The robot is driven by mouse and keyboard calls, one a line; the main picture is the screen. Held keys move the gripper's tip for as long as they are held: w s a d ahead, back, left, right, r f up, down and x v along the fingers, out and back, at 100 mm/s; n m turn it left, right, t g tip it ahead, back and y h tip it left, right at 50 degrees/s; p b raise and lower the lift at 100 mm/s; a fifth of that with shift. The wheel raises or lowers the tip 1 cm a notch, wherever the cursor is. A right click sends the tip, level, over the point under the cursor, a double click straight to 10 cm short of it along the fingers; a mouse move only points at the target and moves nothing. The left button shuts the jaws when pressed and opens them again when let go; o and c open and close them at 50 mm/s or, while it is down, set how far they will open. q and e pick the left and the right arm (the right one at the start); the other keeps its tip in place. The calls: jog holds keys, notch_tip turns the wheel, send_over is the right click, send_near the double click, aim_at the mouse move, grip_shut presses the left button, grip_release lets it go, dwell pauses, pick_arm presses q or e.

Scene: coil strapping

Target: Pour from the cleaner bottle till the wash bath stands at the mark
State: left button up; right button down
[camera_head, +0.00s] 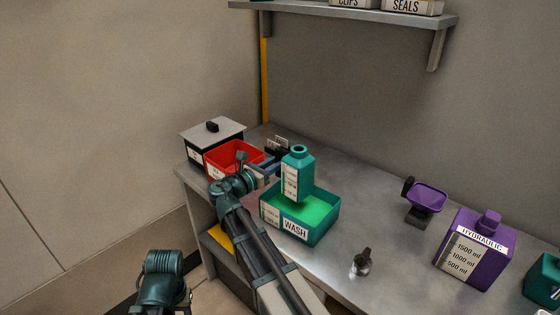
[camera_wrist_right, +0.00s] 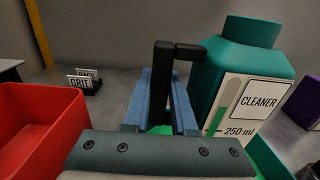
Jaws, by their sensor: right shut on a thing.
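The teal cleaner bottle (camera_head: 297,178) is upright, with an open neck, just above or in the wash bath; I cannot tell whether it touches the bottom. The teal wash bath (camera_head: 323,231) holds bright green liquid, and a pale scale on its front is too small to read. My right gripper (camera_head: 268,166) is shut on the bottle's black handle. In the right wrist view the gripper's blue fingers (camera_wrist_right: 160,105) clasp that handle, left of the bottle (camera_wrist_right: 245,65). The bottle's label reads CLEANER, with a green level strip and a 250 ml mark. My left gripper is out of view.
A red bin (camera_head: 228,158) and a black lidded box (camera_head: 213,135) stand left of the bath. A purple HYDRAULIC container (camera_head: 475,250), a purple scoop-like tray (camera_head: 429,198) and a small dark-topped item (camera_head: 362,263) stand right. A shelf (camera_head: 350,15) hangs above.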

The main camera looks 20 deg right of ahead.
jog(key=shift+r, duration=0.1)
jog(key=shift+w+a+r+m+p, duration=0.15)
jog(key=shift+w+r+m+p, duration=0.2)
jog(key=shift+r+m+p, duration=0.35)
jog(key=shift+w+a+r+m+p, duration=0.15)
jog(key=shift+w+r+m+p, duration=0.15)
jog(key=shift+r+m+p, duration=0.4)
jog(key=shift+w+a+r+m+p, duration=0.15)
jog(key=shift+w+r+m+p, duration=0.3)
jog(key=shift+m, duration=0.45)
jog(key=shift+r, duration=0.1)
jog(key=shift+r+m+p, duration=0.25)
jog(key=shift+m+p, duration=0.15)
jog(key=shift+m, duration=0.1)
jog(key=shift+w+r, duration=0.1)
jog(key=shift+a+r+m, duration=0.1)
jog(key=shift+r+m, duration=0.05)
jog(key=shift+m, duration=0.45)
